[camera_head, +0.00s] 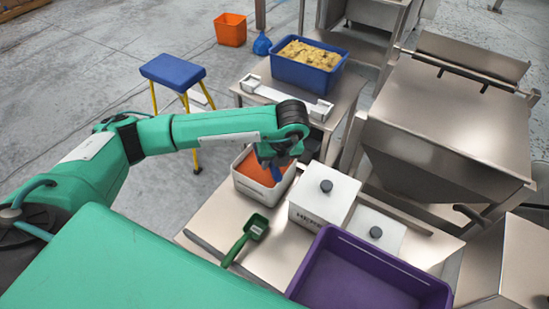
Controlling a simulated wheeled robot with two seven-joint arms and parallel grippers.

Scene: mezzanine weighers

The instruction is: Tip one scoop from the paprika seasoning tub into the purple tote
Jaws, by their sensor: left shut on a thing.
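The paprika seasoning tub (256,193) is a white open box of orange-red powder on the steel bench. My left gripper (271,158) points down over this tub and is shut on a blue thing (277,173), apparently a scoop's handle. Its lower end is at the powder; I cannot tell how deep it reaches or whether it carries powder. The purple tote (350,283) stands open at the front right of the bench, and its visible inside is empty. My right gripper is not in view.
A green scoop (245,238) lies on the bench left of the tote. A blue tote (306,76) of yellowish food stands behind. A steel hopper (450,120) is at right.

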